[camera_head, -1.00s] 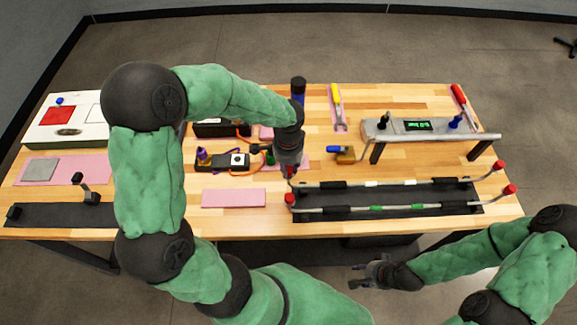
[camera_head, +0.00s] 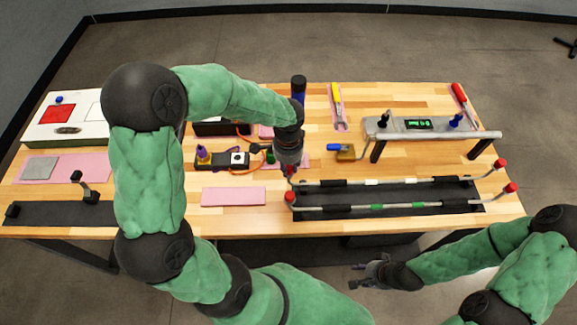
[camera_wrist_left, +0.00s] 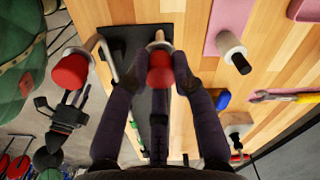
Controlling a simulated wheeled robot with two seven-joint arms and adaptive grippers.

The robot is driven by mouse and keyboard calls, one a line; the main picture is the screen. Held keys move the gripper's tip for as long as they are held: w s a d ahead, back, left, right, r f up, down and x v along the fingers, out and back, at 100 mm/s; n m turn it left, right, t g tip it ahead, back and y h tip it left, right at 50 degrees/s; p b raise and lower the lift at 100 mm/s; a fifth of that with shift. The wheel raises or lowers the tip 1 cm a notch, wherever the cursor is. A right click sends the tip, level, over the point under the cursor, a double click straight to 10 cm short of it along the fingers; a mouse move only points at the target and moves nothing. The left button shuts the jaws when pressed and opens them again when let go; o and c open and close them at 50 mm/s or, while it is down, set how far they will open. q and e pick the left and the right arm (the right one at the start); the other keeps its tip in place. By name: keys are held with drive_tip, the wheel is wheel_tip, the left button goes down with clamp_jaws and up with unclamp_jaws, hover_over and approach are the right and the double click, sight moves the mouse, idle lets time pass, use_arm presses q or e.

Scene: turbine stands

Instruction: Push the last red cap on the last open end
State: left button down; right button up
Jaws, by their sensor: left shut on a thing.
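My left gripper (camera_head: 289,168) is shut on a red cap (camera_wrist_left: 160,72) at the left end of the rear tube (camera_head: 350,184). In the left wrist view, the cap meets the tube's pale end collar between my fingertips (camera_wrist_left: 160,80). I cannot tell how deeply it sits. The front tube (camera_head: 345,208) has a red cap (camera_head: 290,197) on its left end, also in the left wrist view (camera_wrist_left: 70,71). Red caps sit on the right ends of the rear tube (camera_head: 499,164) and front tube (camera_head: 511,188). My right gripper (camera_head: 368,274) is open and empty before the table.
The tubes lie over a black mat (camera_head: 455,191). A grey stand with a green display (camera_head: 418,124) is behind them. A pink pad (camera_head: 234,197) lies left of the tubes. A yellow-handled tool (camera_head: 337,98) and a blue-handled block (camera_head: 344,152) lie further back.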

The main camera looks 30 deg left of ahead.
sight(289, 167)
use_arm(q)
drive_tip(key=shift+s+d+f, duration=0.1)
drive_tip(key=shift+s+f, duration=0.15)
drive_tip(key=shift+f, duration=0.25)
drive_tip(key=c, duration=1)
unclamp_jaws()
drive_tip(key=shift+w, duration=0.2)
drive_tip(key=shift+r, duration=0.1)
drive_tip(key=shift+o, duration=0.9)
drive_tip(key=shift+r, duration=0.15)
drive_tip(key=shift+w+r+p, duration=0.1)
drive_tip(key=shift+r+p, duration=2.75)
drive_tip(key=shift+r, duration=0.7)
drive_tip(key=shift+f, duration=0.15)
